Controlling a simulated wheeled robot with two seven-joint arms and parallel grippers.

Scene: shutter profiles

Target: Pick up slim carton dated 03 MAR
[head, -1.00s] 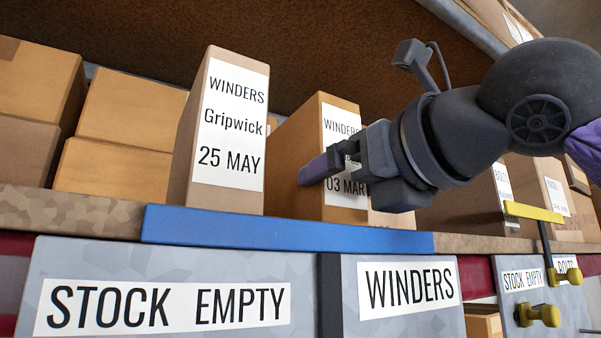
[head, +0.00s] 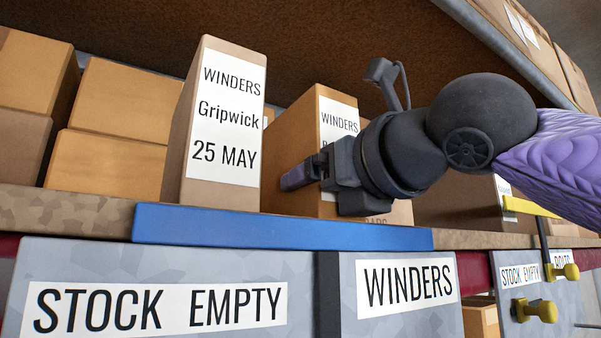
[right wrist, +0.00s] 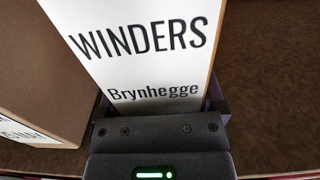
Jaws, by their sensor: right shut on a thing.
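The slim brown carton (head: 289,142) stands upright on the shelf, right of the taller Gripwick carton dated 25 MAY (head: 213,120). Its white label reads WINDERS at the top; my gripper hides its lower part and date in the head view. In the right wrist view the label of the held carton (right wrist: 145,60) reads WINDERS and Brynhegge. My right gripper (head: 318,172) is shut on this carton, with one dark purple finger along its left side. My left gripper is not in view.
A blue strip (head: 280,232) runs along the shelf edge below the cartons. Plain brown boxes (head: 120,118) stand at the left. A smaller box (head: 401,212) is close at the right, partly behind my gripper. Yellow handles (head: 535,311) stick out at lower right.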

